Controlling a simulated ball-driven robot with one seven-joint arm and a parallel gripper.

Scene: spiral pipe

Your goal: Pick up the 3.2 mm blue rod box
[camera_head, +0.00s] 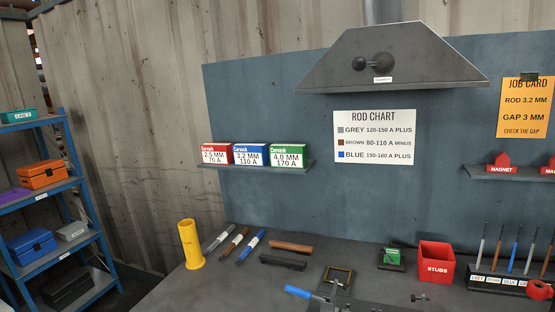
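The blue 3.2 mm rod box (251,156), marked 110 A, stands upright on a small grey shelf (260,172) on the blue-grey back panel. A red 2.5 mm box (217,154) stands at its left and a green 4.0 mm box (289,156) at its right, both close beside it. My gripper is not in view.
The bench (215,290) below holds a yellow cylinder (190,245), several rods, a red STUBS bin (435,262) and a rod rack (497,280). A dark hood (390,60) juts out at upper right. A blue shelving unit (60,188) stands left. The space before the boxes looks clear.

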